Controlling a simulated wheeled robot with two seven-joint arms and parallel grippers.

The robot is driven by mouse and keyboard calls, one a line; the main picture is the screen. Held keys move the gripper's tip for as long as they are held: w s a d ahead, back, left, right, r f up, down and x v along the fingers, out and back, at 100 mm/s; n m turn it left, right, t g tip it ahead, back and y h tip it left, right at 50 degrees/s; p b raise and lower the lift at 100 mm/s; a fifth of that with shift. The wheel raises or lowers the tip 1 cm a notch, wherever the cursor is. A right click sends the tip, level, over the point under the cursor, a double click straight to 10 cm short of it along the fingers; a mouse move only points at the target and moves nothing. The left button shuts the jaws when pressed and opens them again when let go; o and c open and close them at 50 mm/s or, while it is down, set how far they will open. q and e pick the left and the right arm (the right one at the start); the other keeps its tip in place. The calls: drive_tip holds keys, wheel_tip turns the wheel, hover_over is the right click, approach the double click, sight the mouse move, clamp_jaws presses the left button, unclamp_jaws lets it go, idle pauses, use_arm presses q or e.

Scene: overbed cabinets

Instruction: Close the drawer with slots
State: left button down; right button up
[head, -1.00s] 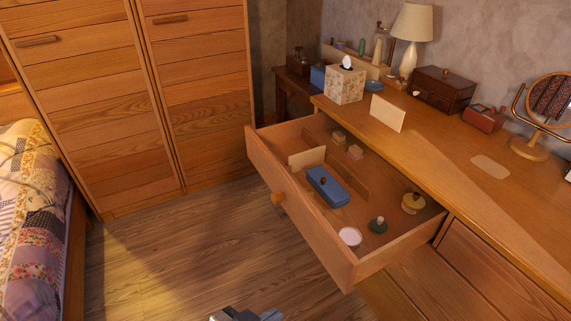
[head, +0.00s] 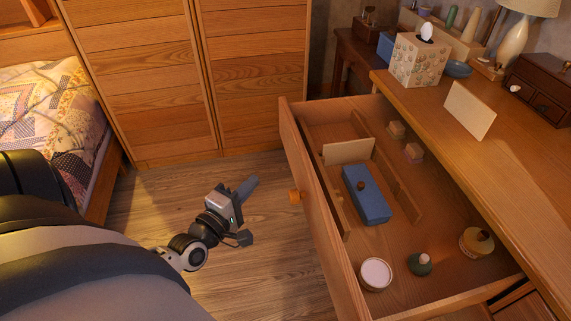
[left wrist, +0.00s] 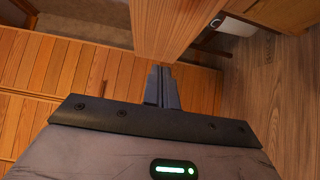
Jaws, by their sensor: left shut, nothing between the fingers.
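The drawer with slots (head: 318,205) is pulled far out of the wooden dresser in the head view. Its front panel faces left and carries a small round orange knob (head: 295,196). Thin wooden dividers split its inside. My left gripper (head: 247,188) is shut and empty, in front of the drawer and to the left of the knob, with a clear gap between. In the left wrist view the shut fingers (left wrist: 162,88) point toward a wooden panel (left wrist: 170,30), which looks like the drawer front. My right gripper is not in view.
In the drawer lie a blue lidded box (head: 366,195), a cream card (head: 348,151), a pink-white jar (head: 375,274), a green stopper (head: 420,264) and a yellow pot (head: 476,242). A tall wardrobe (head: 140,80) stands behind. A bed (head: 50,110) is at left. Floor before the drawer is free.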

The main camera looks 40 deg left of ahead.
use_arm(q)
approach(292, 156)
drive_tip(key=w+a, duration=0.2)
drive_tip(key=a, duration=0.1)
drive_tip(key=w+d, duration=0.2)
drive_tip(key=shift+w+d+r, duration=0.1)
drive_tip(key=shift+w+r, duration=0.25)
drive_tip(key=shift+w, duration=0.05)
drive_tip(key=shift+w+d+f, duration=0.1)
drive_tip(key=shift+w+d, duration=0.2)
drive_tip(key=shift+w, duration=0.05)
